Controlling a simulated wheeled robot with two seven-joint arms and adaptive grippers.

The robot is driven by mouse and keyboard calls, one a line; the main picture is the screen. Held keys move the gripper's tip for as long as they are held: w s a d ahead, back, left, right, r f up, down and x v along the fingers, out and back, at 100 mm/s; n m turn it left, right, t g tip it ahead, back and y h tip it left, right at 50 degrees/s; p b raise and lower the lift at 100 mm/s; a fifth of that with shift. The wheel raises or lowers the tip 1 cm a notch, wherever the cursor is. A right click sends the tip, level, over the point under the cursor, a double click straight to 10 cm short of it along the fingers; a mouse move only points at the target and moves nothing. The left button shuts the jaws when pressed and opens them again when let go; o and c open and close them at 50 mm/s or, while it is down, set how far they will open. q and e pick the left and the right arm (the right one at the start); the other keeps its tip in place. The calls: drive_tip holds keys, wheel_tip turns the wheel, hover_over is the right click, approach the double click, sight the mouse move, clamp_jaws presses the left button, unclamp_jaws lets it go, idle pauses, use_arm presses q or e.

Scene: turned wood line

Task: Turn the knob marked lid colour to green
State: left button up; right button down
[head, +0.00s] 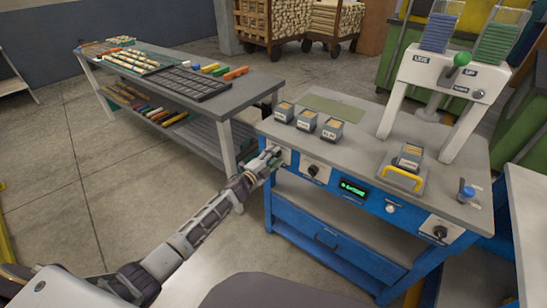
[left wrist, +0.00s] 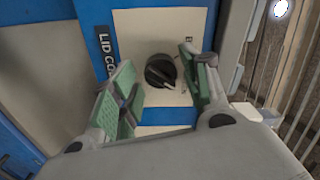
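The lid colour knob (left wrist: 160,71) is a round black dial on a pale plate (left wrist: 136,26) in the left wrist view. A partly hidden dark label beginning "LID CO" (left wrist: 106,50) is beside it. The knob's pale pointer mark slants to the lower right; I cannot read which colour it marks. My left gripper (left wrist: 157,82) is open, with green-padded fingers on either side of the knob, and no clear contact shows. In the head view my left gripper (head: 270,159) is at the left end of the blue bench front and hides the knob. My right gripper is not in view.
The blue bench (head: 345,223) also bears another black knob (head: 313,170), a green-lit display (head: 353,189) and a far-right knob (head: 440,232). Small bins (head: 307,121), a yellow handle (head: 403,178) and a white lever stand (head: 455,75) are on top. A grey table (head: 235,103) stands behind left.

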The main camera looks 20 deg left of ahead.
use_arm(q)
drive_tip(key=shift+v, duration=0.9)
drive_tip(key=v, duration=1)
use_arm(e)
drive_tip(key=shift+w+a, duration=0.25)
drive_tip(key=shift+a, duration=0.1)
use_arm(q)
drive_tip(key=shift+a, duration=0.1)
idle(0.5)
